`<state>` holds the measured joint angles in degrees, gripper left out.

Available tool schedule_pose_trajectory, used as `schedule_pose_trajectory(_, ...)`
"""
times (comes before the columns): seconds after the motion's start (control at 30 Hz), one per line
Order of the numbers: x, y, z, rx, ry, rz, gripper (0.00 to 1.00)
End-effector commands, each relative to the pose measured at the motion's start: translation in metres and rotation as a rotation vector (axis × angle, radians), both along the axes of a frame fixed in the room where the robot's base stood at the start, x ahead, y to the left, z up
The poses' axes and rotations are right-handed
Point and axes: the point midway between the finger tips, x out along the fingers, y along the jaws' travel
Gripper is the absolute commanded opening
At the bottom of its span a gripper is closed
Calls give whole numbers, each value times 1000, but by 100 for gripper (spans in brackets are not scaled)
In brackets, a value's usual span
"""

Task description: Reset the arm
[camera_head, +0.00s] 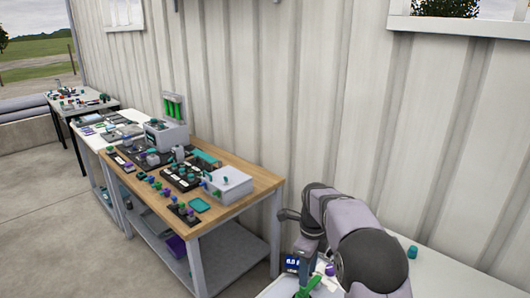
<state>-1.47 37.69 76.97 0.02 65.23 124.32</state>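My arm (345,235) rises at the bottom right, bent at a high elbow, with its forearm pointing down toward a white table.
A white table (455,283) lies under my arm, with a teal piece (412,252), a purple piece (329,269) and a small blue display (293,263). A wooden bench (262,190) with several parts stands to the left. A corrugated wall (300,90) runs behind.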

Motion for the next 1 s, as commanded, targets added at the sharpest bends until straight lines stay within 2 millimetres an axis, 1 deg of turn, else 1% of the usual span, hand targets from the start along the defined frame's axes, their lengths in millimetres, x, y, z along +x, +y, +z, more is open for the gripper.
schedule_pose_trajectory(0.1, -24, -2, 6, -1, -1, 213, 36)
schedule_pose_trajectory(0.27, -65, -5, 9, -2, -2, 570, 36)
schedule_pose_trajectory(0.43, -114, -8, 8, -3, -1, 958, 36)
schedule_pose_trajectory(0.7, -197, -11, -3, -5, -1, 1564, 36)
schedule_pose_trajectory(0.8, -225, -12, -9, -4, 0, 1759, 36)
schedule_pose_trajectory(0.9, -248, -13, -15, -4, 0, 1918, 36)
schedule_pose_trajectory(1.0, -265, -13, -20, -4, 1, 2033, 36)
